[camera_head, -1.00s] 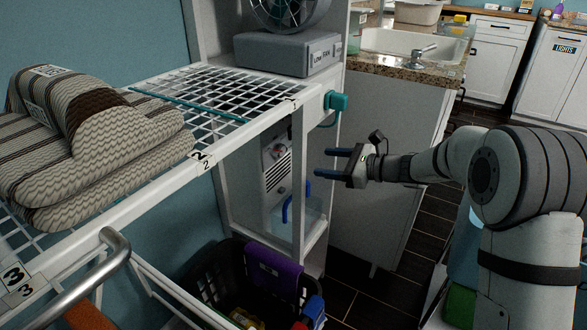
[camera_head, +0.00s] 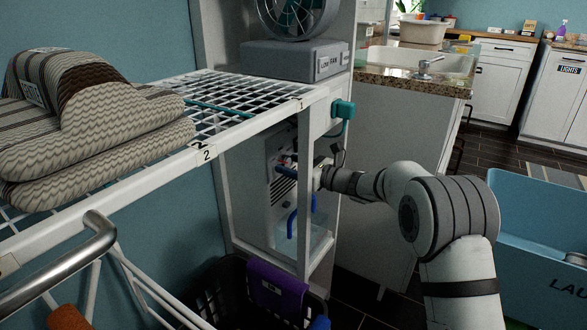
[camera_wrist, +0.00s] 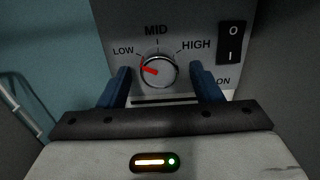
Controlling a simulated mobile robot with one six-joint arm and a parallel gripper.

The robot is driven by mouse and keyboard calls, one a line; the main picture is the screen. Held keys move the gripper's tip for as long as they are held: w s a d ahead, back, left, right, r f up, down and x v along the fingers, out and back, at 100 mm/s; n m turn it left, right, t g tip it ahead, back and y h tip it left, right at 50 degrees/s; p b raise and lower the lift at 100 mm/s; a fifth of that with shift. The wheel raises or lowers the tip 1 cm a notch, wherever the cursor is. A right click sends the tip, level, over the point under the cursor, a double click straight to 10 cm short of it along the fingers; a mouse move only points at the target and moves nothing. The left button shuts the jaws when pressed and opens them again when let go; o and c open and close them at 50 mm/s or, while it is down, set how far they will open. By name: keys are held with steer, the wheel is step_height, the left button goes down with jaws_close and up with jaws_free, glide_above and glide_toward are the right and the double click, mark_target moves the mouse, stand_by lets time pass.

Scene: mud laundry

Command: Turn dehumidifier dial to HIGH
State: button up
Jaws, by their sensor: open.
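The dehumidifier (camera_head: 283,195) is a pale grey unit inside the shelf frame, partly hidden by a white post. In the wrist view its front panel (camera_wrist: 185,22) shows the labels LOW, MID and HIGH around a round silver dial (camera_wrist: 158,71). The dial's red pointer is turned to the left, toward LOW. My gripper (camera_wrist: 160,84) is open, with one blue finger on each side of the dial; I cannot tell whether they touch it. In the head view my gripper (camera_head: 287,170) reaches past the post to the panel.
A black rocker switch (camera_wrist: 232,42) marked O and I sits right of the dial. The white shelf post (camera_head: 305,190) stands close to my wrist. A teal plug (camera_head: 343,109) juts from the shelf side. A dark basket (camera_head: 225,295) stands below.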

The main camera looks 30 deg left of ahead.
steer(key=shift+c, duration=0.6)
steer(key=c, duration=0.9)
